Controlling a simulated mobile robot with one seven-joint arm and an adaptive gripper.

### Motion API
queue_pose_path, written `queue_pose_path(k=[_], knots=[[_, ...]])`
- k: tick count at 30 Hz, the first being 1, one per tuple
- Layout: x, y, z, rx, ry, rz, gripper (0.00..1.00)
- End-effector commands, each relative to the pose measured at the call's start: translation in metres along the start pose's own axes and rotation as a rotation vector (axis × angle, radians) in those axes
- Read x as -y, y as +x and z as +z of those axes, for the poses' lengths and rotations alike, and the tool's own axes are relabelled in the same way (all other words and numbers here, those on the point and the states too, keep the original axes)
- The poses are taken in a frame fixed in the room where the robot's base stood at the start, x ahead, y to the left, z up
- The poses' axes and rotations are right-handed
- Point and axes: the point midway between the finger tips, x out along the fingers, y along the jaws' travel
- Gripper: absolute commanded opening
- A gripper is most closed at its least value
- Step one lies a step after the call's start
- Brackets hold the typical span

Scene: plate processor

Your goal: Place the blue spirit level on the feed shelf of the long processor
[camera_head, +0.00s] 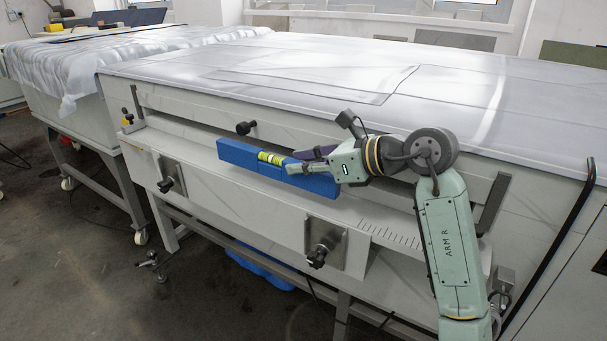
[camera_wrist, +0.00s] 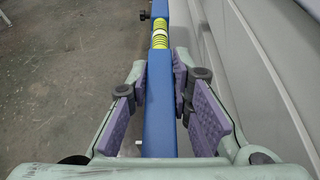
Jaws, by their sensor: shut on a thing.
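The blue spirit level (camera_head: 238,155) has a yellow-green vial and is held lengthwise along the front of the long processor (camera_head: 290,72). My gripper (camera_head: 297,162) is shut on it near its right part. In the wrist view the blue spirit level (camera_wrist: 160,95) runs between the purple finger pads of my gripper (camera_wrist: 160,85). The feed shelf (camera_head: 205,150) is the pale ledge along the processor's front. The level appears over or in front of this ledge; whether it touches is unclear. My gripper hides part of the level.
Black knobs on metal plates (camera_head: 325,243) stick out from the processor's front. Another black knob (camera_head: 246,128) sits behind the level. A second cloth-covered table (camera_head: 75,65) stands at the left. A blue item (camera_head: 262,268) lies under the processor. The floor at front left is mostly clear.

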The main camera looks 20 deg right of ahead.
Motion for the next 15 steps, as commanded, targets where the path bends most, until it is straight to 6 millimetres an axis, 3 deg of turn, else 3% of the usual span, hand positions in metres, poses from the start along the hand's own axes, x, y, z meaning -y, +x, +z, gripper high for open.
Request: queue_pose_path(k=[9, 15], knots=[[0.0, 0.013, -0.03, 0.002, 0.004, -0.001, 0.0], [0.0, 0.013, -0.032, 0.001, 0.002, -0.001, 0.0]])
